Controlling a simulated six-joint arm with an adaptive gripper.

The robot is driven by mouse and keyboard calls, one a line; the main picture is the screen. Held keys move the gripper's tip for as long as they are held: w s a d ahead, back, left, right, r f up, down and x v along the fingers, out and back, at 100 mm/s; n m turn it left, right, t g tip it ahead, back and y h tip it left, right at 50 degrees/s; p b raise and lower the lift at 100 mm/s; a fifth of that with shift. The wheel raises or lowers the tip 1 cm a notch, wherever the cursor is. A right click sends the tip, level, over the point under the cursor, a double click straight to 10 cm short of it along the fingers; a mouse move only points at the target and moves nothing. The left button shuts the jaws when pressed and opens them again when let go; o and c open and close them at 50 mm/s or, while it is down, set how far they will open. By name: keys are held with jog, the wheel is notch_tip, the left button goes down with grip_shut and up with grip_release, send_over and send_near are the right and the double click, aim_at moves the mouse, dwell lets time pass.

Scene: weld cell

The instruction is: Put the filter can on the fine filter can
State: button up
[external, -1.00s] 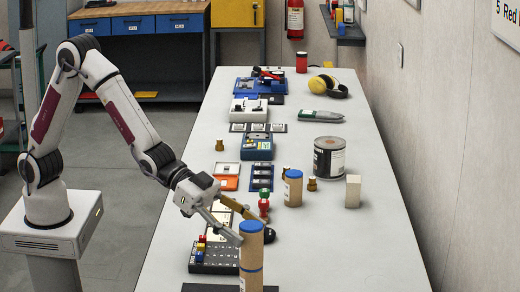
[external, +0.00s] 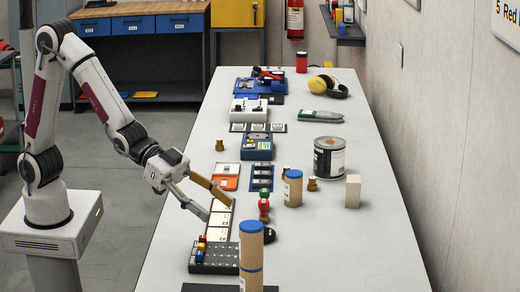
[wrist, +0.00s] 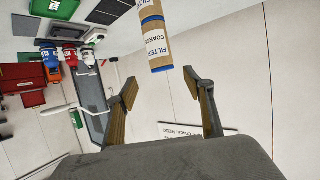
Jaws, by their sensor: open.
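Two tan cans with blue lids stand one on top of the other at the front of the bench. The upper filter can (external: 251,249) sits upright on the lower can (external: 251,280). In the wrist view the upper can (wrist: 157,45) has a label reading FILTER COARSE; the lower can's label (wrist: 145,4) is cut off, so its kind cannot be read. My gripper (external: 218,211) is open and empty, behind and left of the stack, apart from it. In the wrist view its fingers (wrist: 160,85) are spread, with the upper can's lid end just beyond them.
Another tan can with a blue lid (external: 293,188) stands farther back, near a paint tin (external: 329,157) and a pale block (external: 353,191). A dark tray with coloured pieces (external: 213,257) lies left of the stack.

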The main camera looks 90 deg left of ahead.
jog(key=shift+s+a+r, duration=0.1)
jog(key=shift+s+a, duration=0.1)
jog(key=shift+s, duration=0.1)
dwell(0.6)
jog(key=s+a+r+n+g+y, duration=0.1)
jog(key=s+a+r+n+y, duration=0.15)
jog(key=s+a, duration=0.45)
jog(key=s+a+r+n+g+y, duration=0.1)
jog(key=s+a+y, duration=0.2)
jog(key=a, duration=0.9)
jog(key=s+a+n+g+y, duration=0.1)
jog(key=s+a, duration=0.3)
jog(key=s, duration=0.6)
jog(key=s+a+f+n+g, duration=0.1)
jog(key=s+a+n+g, duration=0.1)
jog(key=s, duration=0.9)
jog(key=shift+a+f+g+y, duration=0.25)
jog(key=shift+a+g+y, duration=0.15)
jog(key=shift+a, duration=0.5)
